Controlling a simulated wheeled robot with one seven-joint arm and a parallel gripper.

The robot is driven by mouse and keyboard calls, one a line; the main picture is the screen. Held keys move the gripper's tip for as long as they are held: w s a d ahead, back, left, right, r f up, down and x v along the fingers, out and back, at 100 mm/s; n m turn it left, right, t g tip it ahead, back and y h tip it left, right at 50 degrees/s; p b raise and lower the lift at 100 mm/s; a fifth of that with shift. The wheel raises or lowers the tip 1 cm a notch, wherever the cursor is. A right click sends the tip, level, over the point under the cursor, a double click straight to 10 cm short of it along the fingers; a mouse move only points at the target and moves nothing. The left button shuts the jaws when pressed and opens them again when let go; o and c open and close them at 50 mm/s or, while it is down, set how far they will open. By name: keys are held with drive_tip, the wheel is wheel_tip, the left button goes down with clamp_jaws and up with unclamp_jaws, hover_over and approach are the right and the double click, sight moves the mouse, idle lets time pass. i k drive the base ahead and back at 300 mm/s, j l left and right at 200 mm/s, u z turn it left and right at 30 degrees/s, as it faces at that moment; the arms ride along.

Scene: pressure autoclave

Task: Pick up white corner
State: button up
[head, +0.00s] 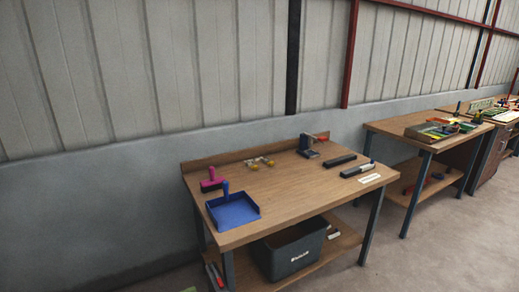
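A small flat white piece (370,179) lies near the front right edge of the nearest wooden workbench (290,196). It is too small to tell whether it is the white corner. Another small whitish item (333,234) lies on the bench's lower shelf, and its shape is unclear. My gripper is not in view.
The bench top holds a blue dustpan (232,211), a magenta brush (211,182), small yellowish parts (260,162), a dark device (307,147) and two dark bars (339,160). A dark bin (290,252) stands below. A second bench (400,128) is right. The bench's middle is clear.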

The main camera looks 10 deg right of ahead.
sight(371, 167)
drive_tip(key=i+l, duration=0.2)
drive_tip(key=l, duration=0.25)
drive_tip(key=i+l+z, duration=0.1)
drive_tip(key=l, duration=0.3)
drive_tip(key=i+l+z, duration=0.1)
drive_tip(key=i+l, duration=0.15)
drive_tip(key=l, duration=0.2)
drive_tip(key=i+l, duration=0.25)
drive_tip(key=l, duration=0.15)
drive_tip(key=i+l+z, duration=0.1)
drive_tip(key=l, duration=0.3)
drive_tip(key=i, duration=0.1)
